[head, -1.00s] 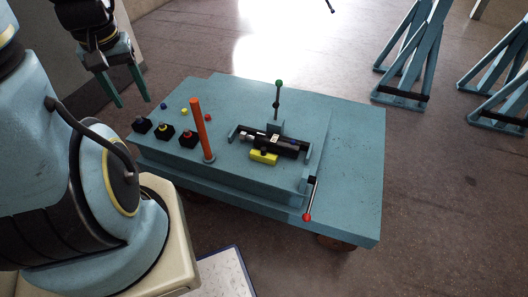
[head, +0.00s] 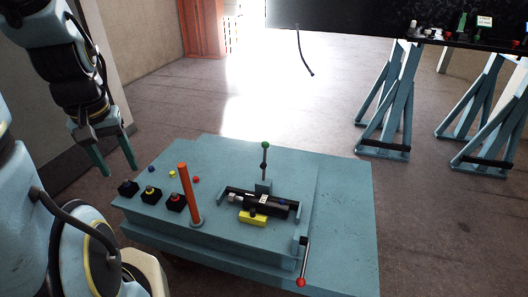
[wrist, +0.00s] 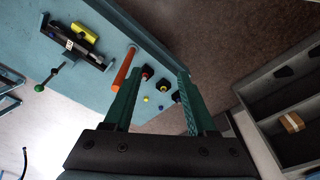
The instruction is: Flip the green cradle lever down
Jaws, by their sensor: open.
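The green cradle lever (head: 265,158) stands upright with a green ball on top, behind the cradle on the teal bench (head: 340,215). A black cylinder (head: 268,205) lies in the cradle, with a yellow block (head: 252,218) in front of it. In the wrist view the green-tipped lever (wrist: 52,76) is at the left. My gripper (head: 115,160) has green fingers, is open and empty, and hangs to the left of the bench, well away from the lever. In the wrist view its open fingers (wrist: 155,95) have nothing held between them.
An orange post (head: 187,190) stands on the bench between my gripper and the cradle. Several black blocks with coloured caps (head: 150,193) sit left of it. A red-tipped lever (head: 303,262) is at the right front. Trestles (head: 390,110) bear a dark board behind.

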